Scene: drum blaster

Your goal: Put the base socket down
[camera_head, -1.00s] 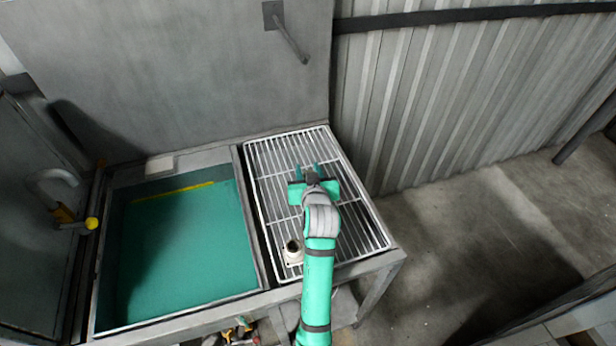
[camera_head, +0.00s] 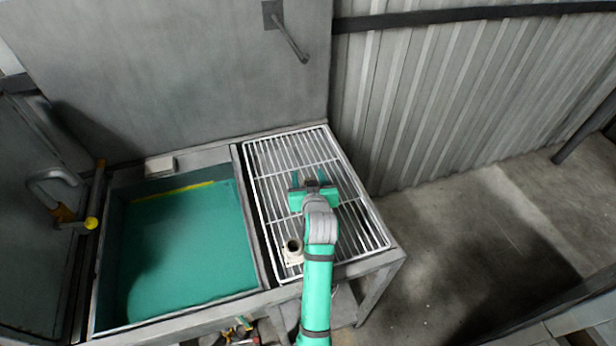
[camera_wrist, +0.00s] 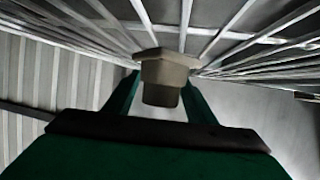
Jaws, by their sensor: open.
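A grey-beige piece with a wide angular flange and a narrower block, which I take for the base socket (camera_wrist: 162,80), shows between my fingers in the wrist view. Its flange is close to the bars of the wire rack (camera_wrist: 210,40); I cannot tell whether it rests on them. My gripper (camera_head: 313,180) is open over the middle of the rack (camera_head: 262,165), with one green finger on each side of the piece. In the head view the piece is a small dark shape at the fingers, partly hidden by the gripper.
A cream fitting with a round opening (camera_head: 292,252) stands on the rack's front left, beside my arm. A basin with a green floor (camera_head: 185,245) lies left of the rack. A corrugated wall (camera_head: 440,100) rises behind and right. Much of the rack is bare.

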